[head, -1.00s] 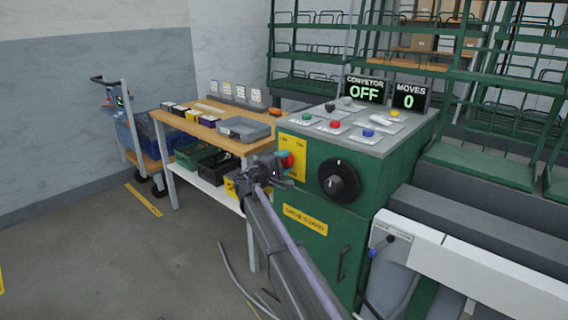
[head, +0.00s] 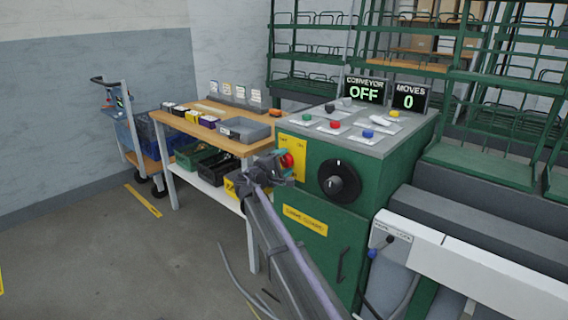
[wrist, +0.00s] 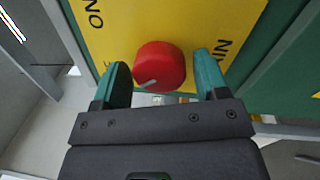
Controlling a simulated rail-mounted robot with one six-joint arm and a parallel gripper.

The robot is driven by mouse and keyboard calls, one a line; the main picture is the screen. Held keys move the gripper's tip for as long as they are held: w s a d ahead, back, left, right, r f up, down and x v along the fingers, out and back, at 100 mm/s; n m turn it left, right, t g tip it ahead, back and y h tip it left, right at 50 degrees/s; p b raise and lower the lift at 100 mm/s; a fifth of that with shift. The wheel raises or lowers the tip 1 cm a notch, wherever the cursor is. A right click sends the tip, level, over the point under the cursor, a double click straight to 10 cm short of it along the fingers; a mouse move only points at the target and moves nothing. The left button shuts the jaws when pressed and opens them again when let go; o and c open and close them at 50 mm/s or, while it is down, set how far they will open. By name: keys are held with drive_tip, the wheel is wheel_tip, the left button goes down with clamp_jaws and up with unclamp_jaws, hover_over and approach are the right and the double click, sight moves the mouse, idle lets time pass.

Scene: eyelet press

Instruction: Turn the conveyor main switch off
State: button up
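The main switch is a red round knob (wrist: 160,66) with a pale pointer mark, on a yellow plate (wrist: 115,30) lettered MAIN in the wrist view. In the head view, the red knob (head: 287,160) sits on the yellow plate (head: 297,145) on the green cabinet's left face. My gripper (wrist: 163,78) is open at the knob, one teal finger on each side. Gaps show between fingers and knob. In the head view my gripper (head: 284,169) partly hides the knob and the plate's lower part. The conveyor display (head: 364,91) reads OFF.
The green cabinet (head: 318,258) carries a black dial (head: 339,180) right of the plate and several coloured buttons on top. The MOVES display (head: 409,97) reads 0. A wooden-topped bench (head: 222,137) with bins stands left of the cabinet, close behind my gripper.

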drive_tip(key=shift+o, duration=0.5)
drive_tip(key=b+v, duration=0.1)
drive_tip(key=v, duration=1)
drive_tip(key=shift+w, duration=0.1)
